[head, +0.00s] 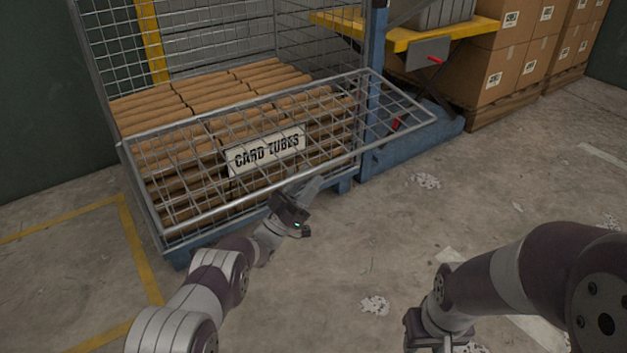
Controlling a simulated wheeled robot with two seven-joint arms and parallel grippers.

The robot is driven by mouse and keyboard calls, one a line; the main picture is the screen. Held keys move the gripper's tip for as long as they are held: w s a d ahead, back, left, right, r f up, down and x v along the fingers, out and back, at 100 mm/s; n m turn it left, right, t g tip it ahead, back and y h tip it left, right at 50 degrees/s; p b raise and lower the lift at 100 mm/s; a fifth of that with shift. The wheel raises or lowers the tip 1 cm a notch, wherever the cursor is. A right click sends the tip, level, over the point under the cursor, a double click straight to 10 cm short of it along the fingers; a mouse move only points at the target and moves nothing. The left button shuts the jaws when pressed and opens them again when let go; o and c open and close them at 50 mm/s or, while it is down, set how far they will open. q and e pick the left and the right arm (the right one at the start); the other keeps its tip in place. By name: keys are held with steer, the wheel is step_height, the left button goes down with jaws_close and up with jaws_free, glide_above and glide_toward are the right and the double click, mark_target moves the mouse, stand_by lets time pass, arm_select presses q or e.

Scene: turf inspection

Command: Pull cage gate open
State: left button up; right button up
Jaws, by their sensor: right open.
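The cage gate (190,222) is a grey wire-mesh panel across the front of a mesh cage (110,45). It leans out toward me, and its right end sticks out past a blue post. A white "CARD TUBES" sign (265,151) shows at the cage front, among the mesh. Stacked brown card tubes (215,88) lie inside. My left gripper (305,186) is at the gate's near bar, right of the middle. Whether its fingers touch or enclose the bar is unclear. My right gripper (438,334) is low at the bottom edge, open, away from the gate, its tips partly cut off.
A blue post and base (415,140) stand right of the cage, by a yellow lift platform (405,37). Cardboard boxes (497,75) stand on pallets behind. A yellow floor line (138,250) runs at left.

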arm_select(q)
steer(key=shift+w+d+r, duration=0.25)
steer(key=shift+d+r, duration=0.05)
steer(key=shift+d, duration=0.1)
steer(key=shift+b+x, duration=0.4)
steer(key=shift+x, duration=0.4)
arm_select(e)
steer(key=shift+f, duration=0.75)
arm_select(q)
steer(key=shift+a+r, duration=0.1)
